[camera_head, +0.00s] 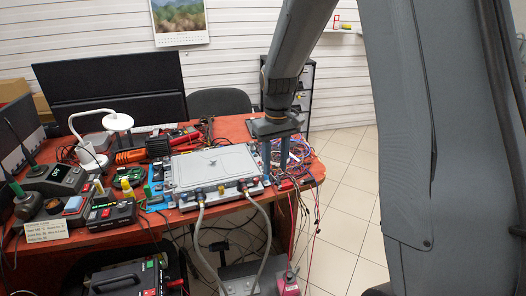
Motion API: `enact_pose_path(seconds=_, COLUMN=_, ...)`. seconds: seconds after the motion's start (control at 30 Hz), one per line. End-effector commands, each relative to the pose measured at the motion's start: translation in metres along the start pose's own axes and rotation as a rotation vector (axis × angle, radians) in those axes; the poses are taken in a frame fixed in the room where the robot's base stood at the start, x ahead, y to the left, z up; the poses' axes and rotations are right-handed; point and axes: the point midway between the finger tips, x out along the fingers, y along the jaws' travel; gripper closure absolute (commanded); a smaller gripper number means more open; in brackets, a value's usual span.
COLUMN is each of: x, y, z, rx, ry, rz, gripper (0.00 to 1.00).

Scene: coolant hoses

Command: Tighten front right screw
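A flat grey metal unit (212,168) lies on the red workbench, with hose fittings along its front edge. Two grey hoses (262,222) run down from these fittings. My gripper (276,168) comes down from above at the unit's right end. Its two blue-grey fingers point down with a gap between them, and I see nothing held in the gap. The fingertips are close to the unit's right edge; I cannot tell whether they touch anything. The front right screw is too small to make out, and the gripper partly covers that side.
Red and dark wires (305,170) tangle right of the unit. Tools, instruments and a white lamp (88,145) crowd the left of the workbench (240,130). A black case (125,280) stands low in front. Tiled floor (345,190) is clear at right.

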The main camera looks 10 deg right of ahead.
Motion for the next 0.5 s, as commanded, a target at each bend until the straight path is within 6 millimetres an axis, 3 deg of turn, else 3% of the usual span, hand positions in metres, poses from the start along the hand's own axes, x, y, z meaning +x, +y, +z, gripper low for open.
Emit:
enact_pose_path(seconds=0.1, x=-0.006, y=0.011, z=-0.052, rx=-0.06, ry=-0.002, rz=0.0, gripper=0.66)
enact_pose_path(seconds=0.2, x=-0.003, y=0.018, z=-0.088, rx=-0.107, ry=-0.003, rz=0.001, gripper=0.66)
enact_pose_path(seconds=0.33, x=0.001, y=0.026, z=-0.121, rx=-0.155, ry=-0.002, rz=0.002, gripper=0.66)
enact_pose_path(seconds=0.5, x=0.007, y=0.03, z=-0.143, rx=-0.189, ry=-0.002, rz=0.002, gripper=0.66)
